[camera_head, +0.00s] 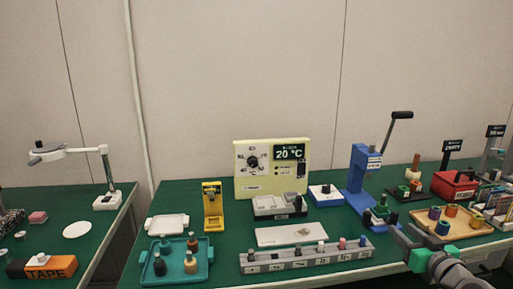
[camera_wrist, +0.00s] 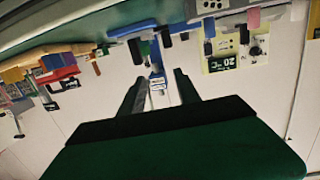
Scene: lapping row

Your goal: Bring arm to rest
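My arm enters the head view at the bottom right, over the front edge of the green bench. My gripper (camera_head: 402,240) points up and to the left, toward the foot of the blue lever press (camera_head: 357,184). The wrist view is upside down and shows the two fingers of my gripper (camera_wrist: 158,88) spread apart with nothing between them. Beyond the gap the blue press (camera_wrist: 156,70) and the pale wall show. The gripper's height over the bench is hard to tell.
A grey slotted rail (camera_head: 290,262) with several small pegs lies left of my gripper. A tan tray (camera_head: 475,231) with coloured spools and a red box (camera_head: 440,187) stand to the right. A teal tray (camera_head: 207,270) with bottles is at the left, before a gap between benches.

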